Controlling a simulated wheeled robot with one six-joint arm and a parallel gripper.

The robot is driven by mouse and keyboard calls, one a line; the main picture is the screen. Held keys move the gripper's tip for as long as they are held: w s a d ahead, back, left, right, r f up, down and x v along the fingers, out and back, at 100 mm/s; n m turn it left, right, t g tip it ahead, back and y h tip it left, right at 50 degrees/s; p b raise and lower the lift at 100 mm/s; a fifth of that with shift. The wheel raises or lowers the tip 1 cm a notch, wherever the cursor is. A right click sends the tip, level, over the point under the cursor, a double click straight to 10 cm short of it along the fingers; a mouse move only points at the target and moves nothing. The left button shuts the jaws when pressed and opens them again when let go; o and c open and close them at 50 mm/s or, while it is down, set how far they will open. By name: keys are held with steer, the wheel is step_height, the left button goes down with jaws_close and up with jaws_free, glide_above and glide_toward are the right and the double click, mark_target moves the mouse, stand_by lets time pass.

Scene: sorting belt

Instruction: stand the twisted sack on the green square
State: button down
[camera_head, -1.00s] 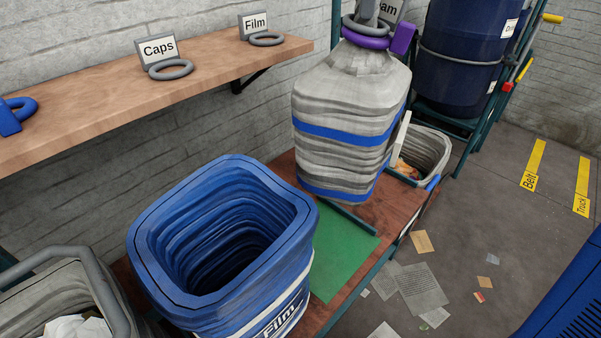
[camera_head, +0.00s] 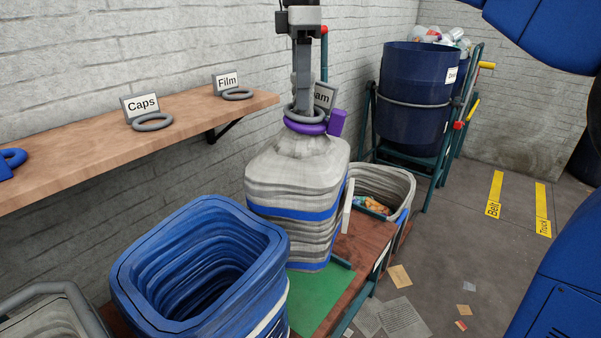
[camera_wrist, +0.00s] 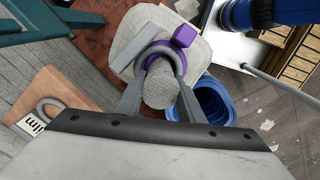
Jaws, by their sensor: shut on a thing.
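The twisted sack (camera_head: 295,180) is grey with blue bands and hangs or stands upright over the far part of the green square (camera_head: 318,300). I cannot tell whether its base touches the square. A purple clip (camera_head: 336,122) and a grey ring sit around its twisted neck. My gripper (camera_head: 303,108) is shut on the neck from above; its fingertips are partly hidden. In the wrist view, my gripper (camera_wrist: 160,92) has its fingers on either side of the neck, with the purple clip (camera_wrist: 185,37) beyond.
An open blue Film sack (camera_head: 200,265) stands close at the left of the square. A grey bin with scraps (camera_head: 385,185) stands behind at the right. A shelf (camera_head: 180,120) with Caps and Film labels runs along the wall. Papers (camera_head: 402,318) litter the floor.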

step_height(320, 180, down, 19)
stand_by(0.8)
steer(key=c, duration=1.2)
jaws_free()
step_height(320, 180, up, 12)
steer(key=shift+r, duration=0.1)
steer(key=s+d+f+m+t, duration=0.1)
steer(key=s+d+f+m, duration=0.15)
steer(key=d, duration=0.25)
steer(key=s+d+f+m, duration=0.1)
steer(key=d+m, duration=0.2)
steer(key=d, duration=0.3)
steer(key=s+d+f+m+t, duration=0.3)
steer(key=s+d+f+m, duration=1.1)
steer(key=s+d+f, duration=0.3)
step_height(320, 180, down, 3)
steer(key=shift+s+d+r+t, duration=0.15)
steer(key=shift+s+t, duration=0.1)
steer(key=shift+t, duration=0.15)
